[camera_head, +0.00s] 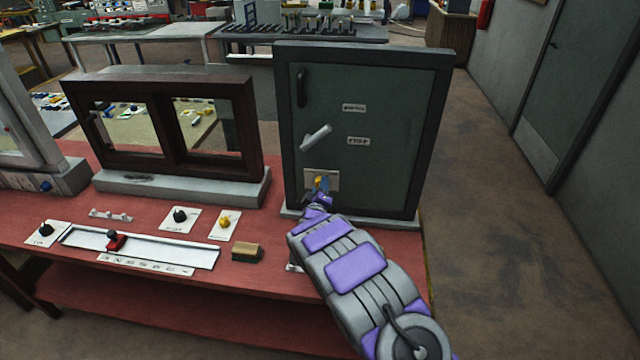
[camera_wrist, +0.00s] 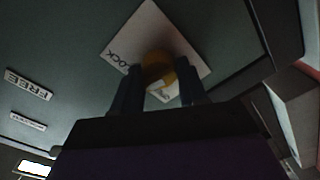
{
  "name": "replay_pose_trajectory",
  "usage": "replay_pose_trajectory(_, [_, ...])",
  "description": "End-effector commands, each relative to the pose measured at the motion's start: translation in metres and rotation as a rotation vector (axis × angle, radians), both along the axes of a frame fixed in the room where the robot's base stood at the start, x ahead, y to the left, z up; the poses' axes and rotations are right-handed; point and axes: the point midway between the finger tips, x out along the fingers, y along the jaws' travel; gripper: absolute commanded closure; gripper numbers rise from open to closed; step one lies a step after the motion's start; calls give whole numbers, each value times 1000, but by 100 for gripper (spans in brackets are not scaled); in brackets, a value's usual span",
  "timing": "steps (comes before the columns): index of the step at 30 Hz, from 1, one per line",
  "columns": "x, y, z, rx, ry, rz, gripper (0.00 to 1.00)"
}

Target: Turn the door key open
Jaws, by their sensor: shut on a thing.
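The door (camera_head: 385,120) is a dark green panel in a dark frame, standing upright on the red bench, and it looks shut. The yellow key (camera_head: 321,181) sits on a pale plate (camera_head: 309,176) low on the door's left side. My gripper (camera_head: 319,192) reaches it from the front and is shut on the key. In the wrist view the two dark fingers (camera_wrist: 158,85) stand on either side of the yellow key (camera_wrist: 157,62), over a tilted white plate (camera_wrist: 148,28) lettered "LOCK". The fingers hide part of the key and plate.
A pale lever handle (camera_head: 316,137) and a dark grip (camera_head: 301,88) are on the door above the key. A brown window frame (camera_head: 165,125) stands to the left. A slider panel (camera_head: 140,247) and a brown block (camera_head: 246,252) lie on the bench. Floor at right is clear.

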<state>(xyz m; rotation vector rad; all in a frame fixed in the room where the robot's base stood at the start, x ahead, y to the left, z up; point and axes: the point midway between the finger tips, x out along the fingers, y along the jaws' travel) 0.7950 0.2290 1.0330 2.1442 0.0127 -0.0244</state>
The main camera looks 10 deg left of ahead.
Motion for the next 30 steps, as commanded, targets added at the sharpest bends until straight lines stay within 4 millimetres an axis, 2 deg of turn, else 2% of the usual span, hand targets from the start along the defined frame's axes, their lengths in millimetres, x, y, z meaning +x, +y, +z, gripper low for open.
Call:
replay_pose_trajectory(21, [0,5,3,-674,21,7,88])
replay_pose_trajectory(30, [0,5,0,-895,29,8,88])
